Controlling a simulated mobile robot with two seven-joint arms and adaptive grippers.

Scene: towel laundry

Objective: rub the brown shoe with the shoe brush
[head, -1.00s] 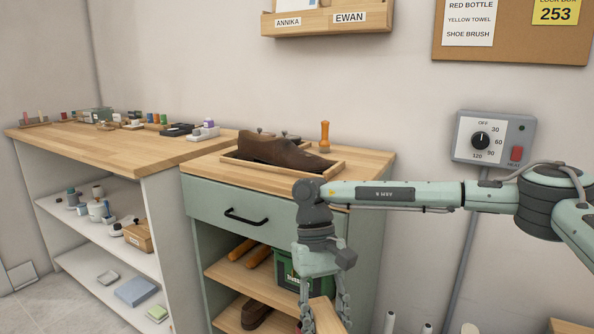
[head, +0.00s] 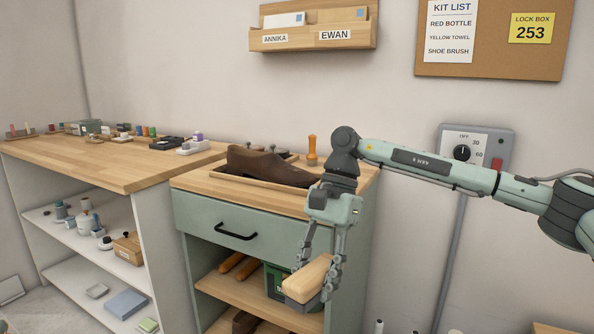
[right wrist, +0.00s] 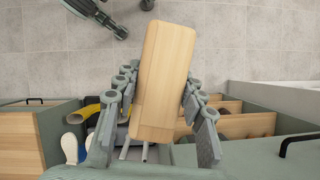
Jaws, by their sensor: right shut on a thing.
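The brown shoe (head: 268,166) lies in a shallow wooden tray (head: 222,176) on top of the green cabinet. My right gripper (head: 318,280) is shut on the shoe brush (head: 308,279), a light wooden block with a darker underside. It holds the brush in the air in front of the cabinet's open shelves, lower than the shoe and apart from it. In the right wrist view the brush (right wrist: 164,75) shows its bare wooden back between the two fingers. The bristles are hidden there. My left gripper is not in view.
The green cabinet's drawer (head: 235,222) is shut. An orange-handled tool (head: 312,150) stands behind the shoe. A green box (head: 277,281) sits on the shelf behind the brush. A heater dial box (head: 470,148) is on the wall. The long wooden counter (head: 110,160) stands at left.

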